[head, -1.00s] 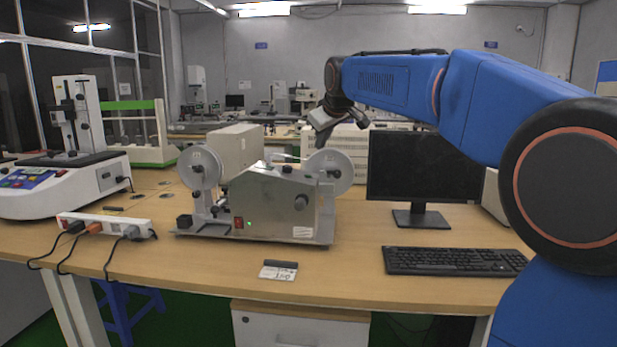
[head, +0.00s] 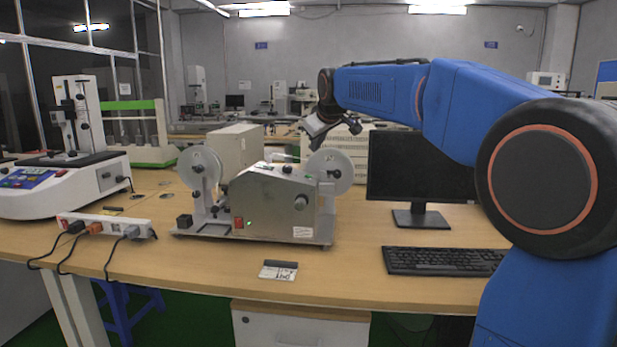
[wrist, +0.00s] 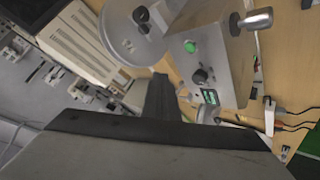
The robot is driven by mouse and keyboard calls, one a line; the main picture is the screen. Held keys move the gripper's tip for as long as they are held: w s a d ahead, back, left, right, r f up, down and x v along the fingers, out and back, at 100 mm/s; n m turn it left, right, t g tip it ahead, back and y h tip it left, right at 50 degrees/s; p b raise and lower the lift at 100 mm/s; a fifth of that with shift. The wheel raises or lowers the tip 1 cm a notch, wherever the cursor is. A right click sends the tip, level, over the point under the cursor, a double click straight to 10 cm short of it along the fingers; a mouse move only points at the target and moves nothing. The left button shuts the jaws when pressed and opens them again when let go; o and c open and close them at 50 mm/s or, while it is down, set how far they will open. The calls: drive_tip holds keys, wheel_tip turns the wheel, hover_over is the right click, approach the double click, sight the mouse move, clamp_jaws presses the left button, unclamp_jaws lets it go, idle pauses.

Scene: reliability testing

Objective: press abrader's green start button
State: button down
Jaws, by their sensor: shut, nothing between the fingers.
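The abrader (head: 270,205) is a grey metal machine with two pale discs on the table, left of centre in the head view. The wrist view shows its panel (wrist: 222,62) with a round green button (wrist: 190,46), a black knob (wrist: 200,76) and a small display (wrist: 210,97). My gripper (head: 316,146) is shut and empty, above the abrader near its right disc (head: 331,170). In the wrist view the dark gripper tip (wrist: 161,82) is to the lower left of the green button, apart from it in the picture.
A monitor (head: 423,165) and keyboard (head: 443,261) are right of the abrader. A power strip (head: 105,225) with cables lies left, near a white testing instrument (head: 60,190). A beige box (head: 237,150) stands behind the abrader. A small card (head: 278,271) lies in front.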

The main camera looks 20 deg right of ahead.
hover_over(311, 180)
drive_tip(key=shift+w+d+f, duration=0.1)
drive_tip(key=shift+f, duration=1.4)
drive_tip(key=shift+w+d+f, duration=0.1)
drive_tip(key=shift+f, duration=1.4)
drive_tip(key=shift+f, duration=0.15)
drive_tip(key=shift+a+f, duration=0.1)
drive_tip(key=shift+f, duration=0.15)
